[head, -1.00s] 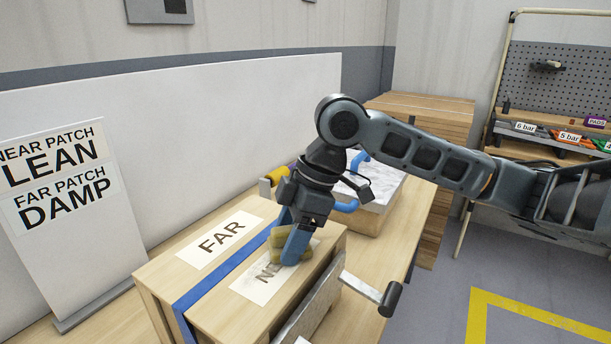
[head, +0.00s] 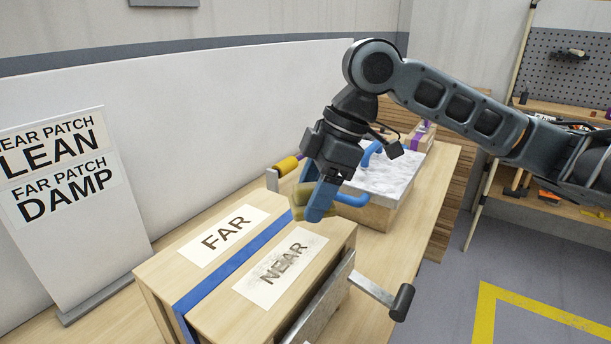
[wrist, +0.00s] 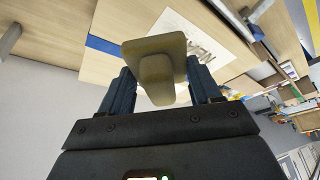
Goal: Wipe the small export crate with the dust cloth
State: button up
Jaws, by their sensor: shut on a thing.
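The small export crate (head: 222,312) is a pale wooden box with a blue strap (head: 235,262) across its top. The FAR label (head: 222,236) is on the left of the strap and the NEAR label (head: 281,268) on the right. Grey dusty smudges cover the NEAR lettering, while the FAR label looks clean. My gripper (head: 314,202) is shut on an olive-tan dust cloth (head: 301,193), which looks like a pad with a raised grip. It is held above the crate's far end, apart from the labels. The wrist view shows the cloth (wrist: 155,68) between both fingers, partly hiding the NEAR label.
A sign board (head: 65,215) at left reads "LEAN" and "DAMP", its left edge cut off. Behind the crate are a yellow-handled tool (head: 286,164) and a box with a marbled top and blue handles (head: 385,175). A metal bar with a black grip (head: 400,303) sticks out at the crate's right.

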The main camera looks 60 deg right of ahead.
jog(key=shift+r, duration=1.5)
